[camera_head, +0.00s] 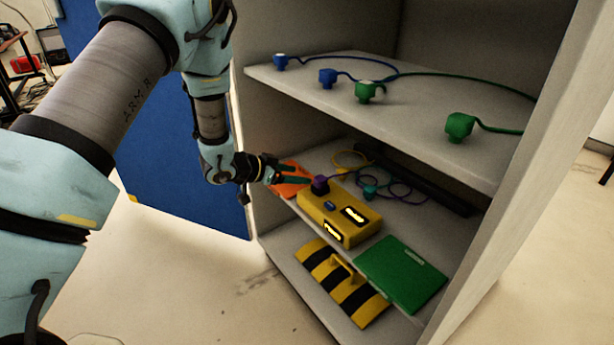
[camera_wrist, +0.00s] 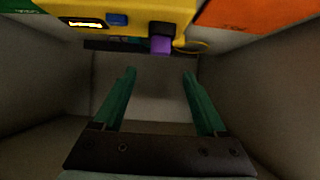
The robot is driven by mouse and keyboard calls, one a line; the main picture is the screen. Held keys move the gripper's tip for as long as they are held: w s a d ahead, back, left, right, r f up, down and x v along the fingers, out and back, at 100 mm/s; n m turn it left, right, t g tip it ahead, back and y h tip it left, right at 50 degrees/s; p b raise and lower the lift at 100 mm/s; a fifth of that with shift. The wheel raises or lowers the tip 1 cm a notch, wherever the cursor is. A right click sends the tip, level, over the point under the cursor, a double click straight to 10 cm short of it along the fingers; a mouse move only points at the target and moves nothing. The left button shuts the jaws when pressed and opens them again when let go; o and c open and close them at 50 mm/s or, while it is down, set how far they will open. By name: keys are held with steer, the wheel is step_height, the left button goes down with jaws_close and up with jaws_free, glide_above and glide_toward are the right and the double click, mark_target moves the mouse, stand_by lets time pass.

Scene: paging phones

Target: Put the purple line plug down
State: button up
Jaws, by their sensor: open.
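The purple line plug (camera_head: 320,184) is at the left end of the yellow box (camera_head: 338,221) on the middle shelf. It also shows in the wrist view (camera_wrist: 160,45), at the edge of the yellow box (camera_wrist: 135,28). I cannot tell whether it is seated in the box or only rests on it. My gripper (camera_head: 292,178) is open, just left of the plug in the head view. In the wrist view, the green fingers (camera_wrist: 160,74) are apart with nothing between them, and the plug lies beyond their tips.
An orange panel (camera_head: 287,189) lies left of the box, and a green panel (camera_head: 402,273) lies to its right. A teal plug (camera_head: 369,192) and coiled cords lie behind. The upper shelf (camera_head: 300,75) holds blue and green plugs. A striped yellow-black piece (camera_head: 318,264) is in front.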

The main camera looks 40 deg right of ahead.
steer(key=shift+a+r, duration=0.3)
steer(key=shift+a, duration=0.3)
steer(key=shift+w, duration=0.1)
steer(key=w+a+r+n+t+y, duration=0.2)
steer(key=w+a+r+n+t, duration=0.1)
steer(key=w+a, duration=0.4)
steer(key=w+a+r+n+t+y, duration=0.2)
steer(key=w+a+r+n+t, duration=0.1)
steer(key=w+a, duration=0.4)
steer(key=a+r+n+t+y, duration=0.1)
steer(key=a+r+n+y, duration=0.25)
steer(key=a, duration=1.15)
steer(key=s+a+r+n+g+y, duration=0.1)
steer(key=s+a+n, duration=0.3)
steer(key=s+a, duration=0.4)
steer(key=s+a+r+n+g+y, duration=0.2)
steer(key=s+a+n+g+y, duration=0.1)
steer(key=s+a, duration=0.6)
steer(key=a+n, duration=0.1)
steer(key=a, duration=0.1)
steer(key=shift+s+a+r+g, duration=0.15)
steer(key=shift+a+r+g, duration=0.15)
steer(key=shift+g, duration=0.1)
